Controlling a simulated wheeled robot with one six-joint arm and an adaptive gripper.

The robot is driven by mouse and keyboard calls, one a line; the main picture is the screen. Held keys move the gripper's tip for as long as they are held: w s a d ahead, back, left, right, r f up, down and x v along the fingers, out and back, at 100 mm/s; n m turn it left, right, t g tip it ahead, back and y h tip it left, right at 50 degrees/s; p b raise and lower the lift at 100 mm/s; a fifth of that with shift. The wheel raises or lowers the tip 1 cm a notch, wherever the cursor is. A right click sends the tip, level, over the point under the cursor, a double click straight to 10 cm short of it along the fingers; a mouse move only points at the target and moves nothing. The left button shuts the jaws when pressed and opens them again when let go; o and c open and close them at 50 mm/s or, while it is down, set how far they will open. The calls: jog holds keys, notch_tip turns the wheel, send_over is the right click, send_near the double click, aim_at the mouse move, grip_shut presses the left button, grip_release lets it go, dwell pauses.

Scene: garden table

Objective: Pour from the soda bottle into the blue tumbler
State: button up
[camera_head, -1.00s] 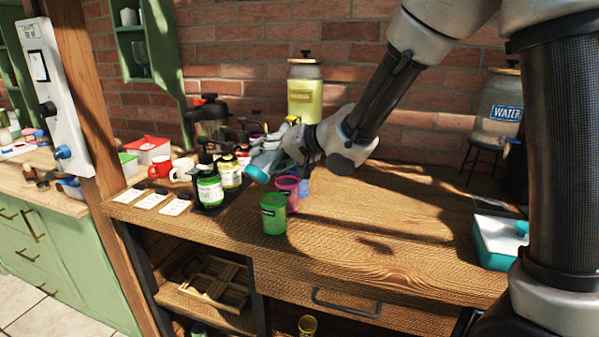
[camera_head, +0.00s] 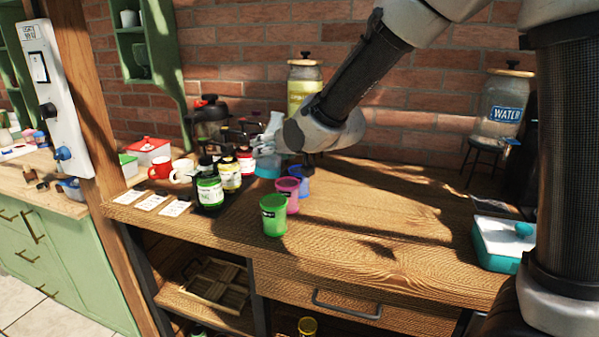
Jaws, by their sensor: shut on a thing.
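The blue tumbler (camera_head: 303,184) stands on the wooden table, partly hidden behind a pink tumbler. My gripper (camera_head: 266,147) is shut on a pale bottle with a teal lower end (camera_head: 267,170), which I take to be the soda bottle. The bottle is about upright, to the left of the blue tumbler and behind the pink one. My wrist and fingers hide its middle. I cannot tell whether its base touches the table. No liquid stream shows.
The pink tumbler (camera_head: 287,194) and a green tumbler (camera_head: 273,214) stand in front. Several labelled bottles, including a green one (camera_head: 209,188), crowd the left. A yellow dispenser (camera_head: 301,95) stands behind. The table's right middle is clear; a teal-and-white box (camera_head: 496,243) lies far right.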

jog(key=shift+w+f+n+t+h, duration=0.1)
jog(key=shift+w+n+t+h, duration=0.1)
jog(key=shift+n+t+h, duration=0.55)
jog(key=shift+d+n+y, duration=0.1)
jog(key=shift+n+y, duration=0.15)
